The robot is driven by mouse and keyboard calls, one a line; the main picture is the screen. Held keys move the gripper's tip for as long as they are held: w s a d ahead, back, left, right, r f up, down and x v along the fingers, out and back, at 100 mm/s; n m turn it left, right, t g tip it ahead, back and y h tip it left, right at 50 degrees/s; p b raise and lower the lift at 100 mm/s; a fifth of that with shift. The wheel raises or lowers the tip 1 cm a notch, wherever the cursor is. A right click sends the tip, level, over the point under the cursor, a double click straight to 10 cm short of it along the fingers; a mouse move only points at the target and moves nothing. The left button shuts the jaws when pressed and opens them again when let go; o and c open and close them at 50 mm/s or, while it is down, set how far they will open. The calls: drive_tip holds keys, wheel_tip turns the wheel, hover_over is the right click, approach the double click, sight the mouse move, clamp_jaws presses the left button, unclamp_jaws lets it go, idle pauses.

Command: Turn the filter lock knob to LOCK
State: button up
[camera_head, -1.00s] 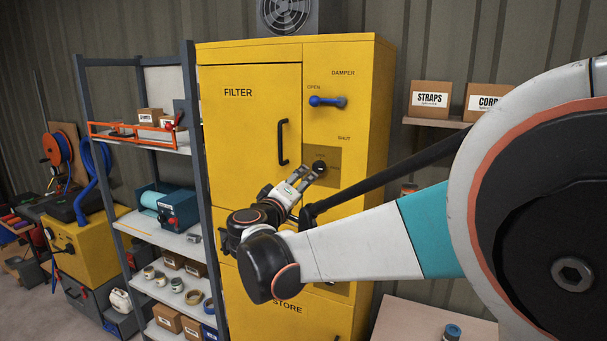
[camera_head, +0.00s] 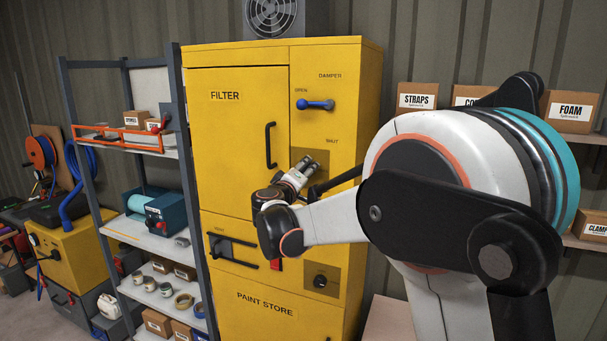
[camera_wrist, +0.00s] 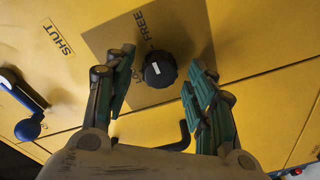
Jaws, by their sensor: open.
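The filter lock knob (camera_wrist: 159,70) is black and round with a small white mark on its face. It sits on a brown plate (camera_wrist: 185,45) lettered FREE and, partly hidden, LOCK. I cannot tell which word the mark points to. My gripper (camera_wrist: 160,82) is open, with one finger on each side of the knob and a gap visible on both sides. In the head view my gripper (camera_head: 309,164) is in front of the brown plate and hides the knob. The yellow filter cabinet (camera_head: 235,140) has its door closed.
The blue damper handle (camera_head: 315,104) lies level by OPEN, above my gripper. A black door handle (camera_head: 270,145) stands to the left. Shelves (camera_head: 155,240) stand left of the cabinet.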

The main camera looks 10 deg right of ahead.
drive_tip(key=shift+c, duration=0.5)
drive_tip(key=c, duration=1)
drive_tip(key=shift+o, duration=0.2)
drive_tip(key=shift+a+n+g+h+b, duration=0.2)
drive_tip(key=shift+n+b, duration=0.5)
drive_tip(key=shift+n, duration=2.1)
drive_tip(key=shift+d+n+g+h+b, duration=0.15)
drive_tip(key=shift+n+g+b, duration=0.4)
drive_tip(key=shift+n, duration=2.25)
drive_tip(key=shift+a+n+g+h+b, duration=0.1)
drive_tip(key=shift+n+b, duration=0.75)
drive_tip(key=shift+n, duration=1.95)
